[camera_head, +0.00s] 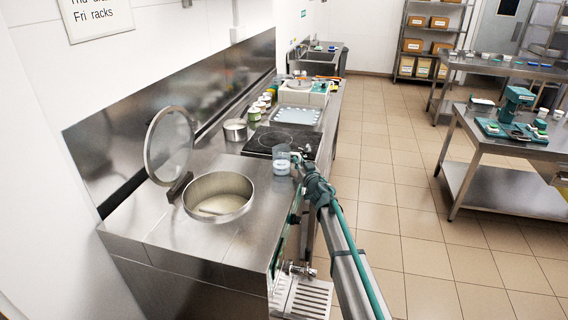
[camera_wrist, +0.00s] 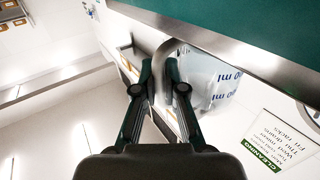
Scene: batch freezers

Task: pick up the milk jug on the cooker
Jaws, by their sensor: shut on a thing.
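The milk jug (camera_head: 281,158) is clear with white showing low in it. In the head view it is at the near edge of the black cooker hob (camera_head: 308,135); I cannot tell whether its base touches the surface. My gripper (camera_head: 299,160) is at the jug's right side. In the wrist view the jug (camera_wrist: 208,82) shows blue "ml" markings and a curved handle. My gripper's fingers (camera_wrist: 161,75) are shut on the handle. The fingers hide part of the handle.
A large open pot (camera_head: 218,194) with pale contents and a raised round lid (camera_head: 169,147) stands left of the jug. A small steel pan (camera_head: 235,130) and several small tubs line the counter behind. The tiled floor (camera_head: 400,210) at right is clear.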

